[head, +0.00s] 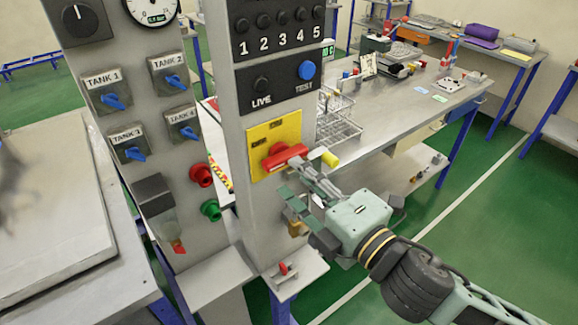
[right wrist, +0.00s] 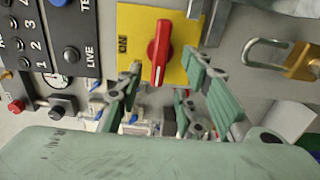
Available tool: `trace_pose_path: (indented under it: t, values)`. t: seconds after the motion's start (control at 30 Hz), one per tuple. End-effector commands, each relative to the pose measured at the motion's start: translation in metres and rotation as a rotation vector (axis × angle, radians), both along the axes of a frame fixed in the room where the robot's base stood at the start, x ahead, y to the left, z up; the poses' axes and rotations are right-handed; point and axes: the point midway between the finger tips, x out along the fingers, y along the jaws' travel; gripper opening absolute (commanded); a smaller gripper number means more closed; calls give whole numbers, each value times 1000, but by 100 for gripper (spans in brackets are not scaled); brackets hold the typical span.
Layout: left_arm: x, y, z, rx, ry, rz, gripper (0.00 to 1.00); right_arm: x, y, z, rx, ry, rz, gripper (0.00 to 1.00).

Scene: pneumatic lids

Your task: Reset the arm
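My right gripper (head: 300,188) is in front of the grey control column, just below and right of a yellow plate (head: 262,135) with a red rotary handle (head: 285,157). In the right wrist view the right gripper (right wrist: 163,88) has its fingers apart with nothing held between them. The red handle (right wrist: 159,50) stands out from the yellow plate (right wrist: 133,22) beyond the fingertips, and "ON" is printed to its left. I cannot tell whether a finger touches the handle. My left gripper is not in view.
A brass padlock (right wrist: 301,62) with its shackle sits beside the plate. Blue tank valves (head: 113,101), red (head: 202,175) and green (head: 210,210) buttons are on the left panel. A metal workbench (head: 405,105) with a wire rack (head: 338,118) stands behind. Green floor at right is open.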

Motion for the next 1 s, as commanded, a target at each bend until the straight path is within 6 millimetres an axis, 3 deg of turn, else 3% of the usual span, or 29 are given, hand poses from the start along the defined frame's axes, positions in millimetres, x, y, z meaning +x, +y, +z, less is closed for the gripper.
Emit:
trace_pose_path:
  t: [0.2, 0.73, 0.87, 1.0]
  values:
    - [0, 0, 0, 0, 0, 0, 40, -12, -9, 0, -1, -1, 0, 34]
    - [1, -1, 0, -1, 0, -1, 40, -10, -12, -7, 42, 53, -30, 34]
    - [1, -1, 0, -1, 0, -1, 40, -5, -32, -38, 188, 253, -160, 34]
    - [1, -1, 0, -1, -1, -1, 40, -14, -74, -106, 422, 597, -414, 34]
